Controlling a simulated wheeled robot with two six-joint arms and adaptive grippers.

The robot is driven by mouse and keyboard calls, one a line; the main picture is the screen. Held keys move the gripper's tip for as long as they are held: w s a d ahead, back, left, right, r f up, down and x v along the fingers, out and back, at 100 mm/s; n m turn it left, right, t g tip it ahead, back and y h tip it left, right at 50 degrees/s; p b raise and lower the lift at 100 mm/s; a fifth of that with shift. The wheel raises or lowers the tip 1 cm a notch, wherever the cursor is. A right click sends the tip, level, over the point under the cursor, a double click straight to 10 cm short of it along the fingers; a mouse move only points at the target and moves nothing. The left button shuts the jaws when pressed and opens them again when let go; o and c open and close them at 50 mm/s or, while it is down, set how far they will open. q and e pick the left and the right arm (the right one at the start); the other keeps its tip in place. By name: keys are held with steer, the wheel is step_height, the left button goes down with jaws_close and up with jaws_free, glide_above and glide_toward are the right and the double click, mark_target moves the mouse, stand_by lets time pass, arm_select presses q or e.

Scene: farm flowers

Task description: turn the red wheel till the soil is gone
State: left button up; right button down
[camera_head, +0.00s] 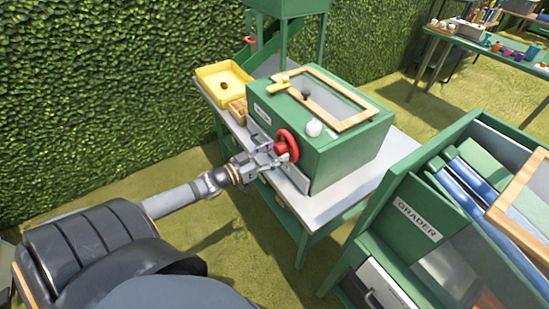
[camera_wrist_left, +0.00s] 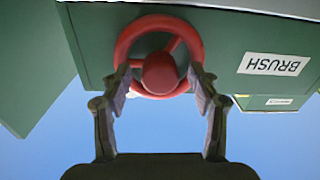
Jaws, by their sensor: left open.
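The red wheel (camera_head: 287,146) is on the front side of a green box machine (camera_head: 345,150) on a table. In the left wrist view the red wheel (camera_wrist_left: 197,45) shows its rim, spokes and round hub, with a label reading BRUSH beside it. My left gripper (camera_head: 283,155) is at the wheel; in the left wrist view its two fingers (camera_wrist_left: 160,80) are apart, one on each side of the hub, over the lower part of the rim. I cannot tell whether they touch it. No soil is clearly visible. My right gripper is not in view.
A yellow tray (camera_head: 236,71) with a small brown thing stands left of the machine. A green grader (camera_head: 415,222) stands close on the right. A hedge runs behind.

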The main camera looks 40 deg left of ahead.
arm_select(q)
steer(key=shift+r, duration=0.1)
steer(key=shift+c, duration=0.2)
steer(key=c, duration=1.1)
